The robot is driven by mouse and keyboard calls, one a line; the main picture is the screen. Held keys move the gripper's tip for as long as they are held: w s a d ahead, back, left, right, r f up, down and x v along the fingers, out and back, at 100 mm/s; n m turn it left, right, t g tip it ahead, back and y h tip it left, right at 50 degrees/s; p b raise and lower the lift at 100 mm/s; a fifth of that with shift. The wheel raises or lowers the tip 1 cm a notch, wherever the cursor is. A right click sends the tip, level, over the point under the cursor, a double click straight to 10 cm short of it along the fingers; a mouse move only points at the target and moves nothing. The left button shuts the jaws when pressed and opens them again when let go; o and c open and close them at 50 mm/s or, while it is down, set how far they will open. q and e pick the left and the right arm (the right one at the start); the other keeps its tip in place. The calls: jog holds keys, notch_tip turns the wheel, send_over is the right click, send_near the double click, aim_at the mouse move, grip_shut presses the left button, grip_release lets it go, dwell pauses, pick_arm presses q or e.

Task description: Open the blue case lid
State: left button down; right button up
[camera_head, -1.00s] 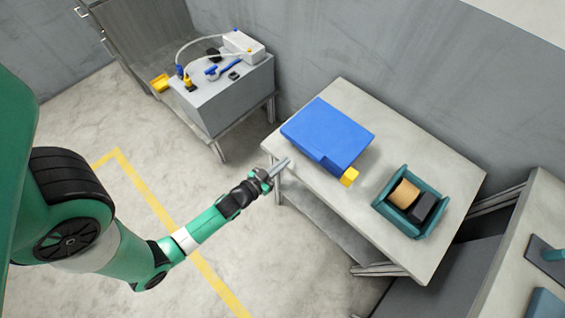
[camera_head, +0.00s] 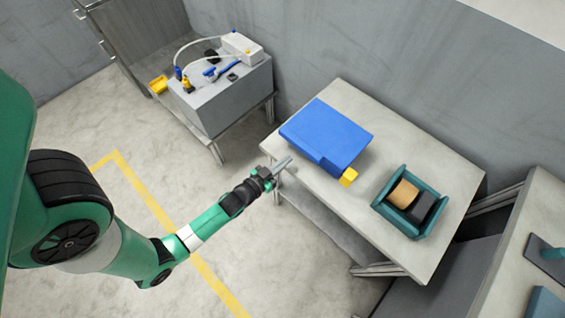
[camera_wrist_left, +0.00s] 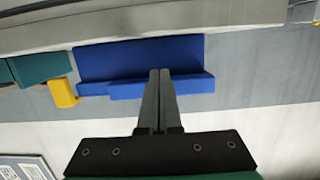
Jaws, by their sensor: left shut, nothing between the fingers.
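The blue case (camera_head: 326,136) lies flat on the grey table, with its lid down. A yellow block (camera_head: 348,177) sits at its near right corner. My left gripper (camera_head: 288,160) is at the table's left edge, just left of the case and apart from it in the head view. In the left wrist view the case (camera_wrist_left: 138,62) is straight ahead. The shut fingers (camera_wrist_left: 159,74) point at its front and overlap its lower edge in the picture. They hold nothing. The yellow block (camera_wrist_left: 63,93) shows to the left there. My right gripper is not in view.
A teal open box (camera_head: 437,226) with a tan roll and a black piece stands on the table (camera_head: 405,135) right of the case. A grey bench (camera_head: 232,103) with tubes and tools stands at the back left. Another table edges in at right.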

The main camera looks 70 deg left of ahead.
pick_arm(q)
jog(key=shift+r+x, duration=0.2)
jog(key=shift+x, duration=0.85)
jog(key=shift+r+x, duration=0.2)
jog(key=shift+x, duration=0.85)
jog(key=shift+s+d, duration=0.1)
jog(key=shift+s, duration=0.05)
notch_tip(320, 180, up, 6)
jog(key=w+p, duration=0.1)
jog(key=p, duration=0.5)
jog(key=shift+w+a, duration=0.25)
jog(key=shift+a, duration=0.15)
jog(key=shift+r, duration=0.1)
